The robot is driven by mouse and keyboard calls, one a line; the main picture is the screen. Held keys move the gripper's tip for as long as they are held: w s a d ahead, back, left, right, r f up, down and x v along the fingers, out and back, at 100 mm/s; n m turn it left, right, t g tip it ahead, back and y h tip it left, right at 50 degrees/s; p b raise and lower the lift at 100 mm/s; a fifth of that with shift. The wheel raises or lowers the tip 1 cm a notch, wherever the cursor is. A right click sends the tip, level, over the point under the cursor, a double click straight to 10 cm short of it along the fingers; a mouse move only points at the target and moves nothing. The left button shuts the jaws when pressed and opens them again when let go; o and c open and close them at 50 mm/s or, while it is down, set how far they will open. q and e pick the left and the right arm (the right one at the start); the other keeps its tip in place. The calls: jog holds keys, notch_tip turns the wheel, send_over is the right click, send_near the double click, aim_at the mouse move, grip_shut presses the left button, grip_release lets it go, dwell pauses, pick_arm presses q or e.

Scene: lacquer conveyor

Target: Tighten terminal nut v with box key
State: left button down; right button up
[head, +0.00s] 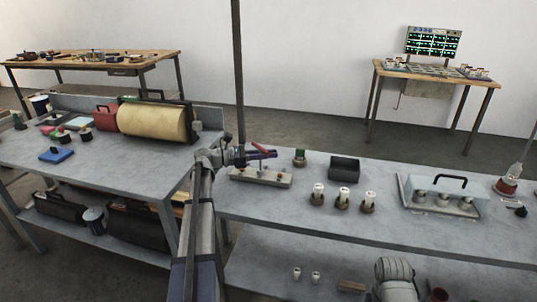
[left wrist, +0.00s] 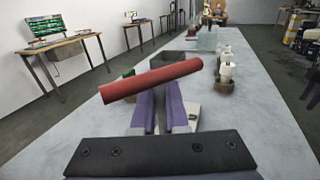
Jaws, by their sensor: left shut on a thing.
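The box key has a red handle (head: 262,151), and my left gripper (head: 248,156) is shut on it. In the left wrist view the red handle (left wrist: 150,80) lies across, slightly tilted, over the purple fingers (left wrist: 160,110). The terminal bar (head: 260,178), a pale strip with small upright studs, lies on the bench just below the gripper. It shows partly behind the fingers in the left wrist view (left wrist: 192,118). Which stud carries nut v, and whether the key touches it, I cannot tell.
On the bench (head: 300,216) a green-topped part (head: 300,157), a dark open box (head: 345,168), three white-topped posts (head: 342,198) and a clear-covered tray with a black handle (head: 441,194) stand right of the bar. A thin dark pole (head: 238,70) rises behind.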

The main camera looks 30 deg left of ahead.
pick_arm(q)
jog(key=shift+m+g+h, duration=0.7)
jog(key=shift+m+g, duration=0.2)
jog(key=shift+g, duration=0.3)
jog(key=shift+s+d, duration=0.1)
jog(key=shift+s, duration=0.05)
jog(key=shift+m+g+h, duration=0.6)
jog(key=shift+m+g, duration=0.2)
jog(key=shift+g, duration=0.3)
jog(key=shift+s+d+m+g+h, duration=0.15)
jog(key=shift+s+m+g+h, duration=0.2)
jog(key=shift+m+g, duration=0.55)
jog(key=shift+r, duration=0.1)
notch_tip(320, 180, up, 3)
jog(key=p, duration=0.3)
